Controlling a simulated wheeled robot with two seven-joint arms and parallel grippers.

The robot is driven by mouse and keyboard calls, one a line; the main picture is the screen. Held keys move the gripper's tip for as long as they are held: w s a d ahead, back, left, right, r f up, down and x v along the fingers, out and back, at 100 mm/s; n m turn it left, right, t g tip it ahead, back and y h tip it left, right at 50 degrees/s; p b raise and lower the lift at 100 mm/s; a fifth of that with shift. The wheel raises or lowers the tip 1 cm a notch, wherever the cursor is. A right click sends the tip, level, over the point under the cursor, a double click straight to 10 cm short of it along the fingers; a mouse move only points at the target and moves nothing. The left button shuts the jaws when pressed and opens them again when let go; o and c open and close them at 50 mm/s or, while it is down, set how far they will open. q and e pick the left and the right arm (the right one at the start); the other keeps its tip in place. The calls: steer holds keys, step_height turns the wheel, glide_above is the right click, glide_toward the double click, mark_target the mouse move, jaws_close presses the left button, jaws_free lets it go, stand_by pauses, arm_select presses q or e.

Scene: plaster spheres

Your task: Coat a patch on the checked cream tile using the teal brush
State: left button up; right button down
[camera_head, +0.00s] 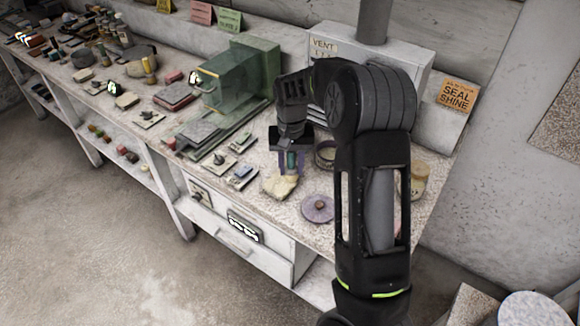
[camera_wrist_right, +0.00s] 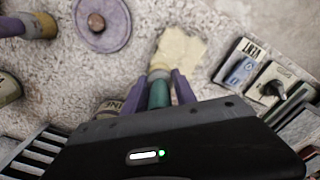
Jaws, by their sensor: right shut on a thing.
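My right gripper (camera_head: 289,168) is shut on the teal brush (camera_head: 292,160) and points it down at the workbench. In the right wrist view the teal handle (camera_wrist_right: 159,95) sits between the purple fingers (camera_wrist_right: 167,88), with a pale band and bristle end beyond them. The cream tile (camera_head: 279,187) lies under the brush, irregular in outline. It also shows in the right wrist view (camera_wrist_right: 184,50), where the brush tip overlaps its near edge. I cannot tell whether the bristles touch it, nor make out a check pattern. My left gripper is out of view.
A purple lid (camera_head: 318,208) with a brown knob lies right of the tile. An open tin (camera_head: 325,154) and a jar (camera_head: 418,180) stand close by. The green glass-fronted box (camera_head: 235,80) stands behind.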

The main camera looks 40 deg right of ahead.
steer(key=shift+s+a+r+p, duration=0.3)
steer(key=shift+a+r+p, duration=0.2)
steer(key=shift+a+r, duration=0.35)
steer(key=shift+f, duration=0.15)
steer(key=shift+r+p, duration=0.9)
steer(key=shift+r, duration=0.35)
step_height(320, 180, up, 4)
steer(key=p, duration=0.3)
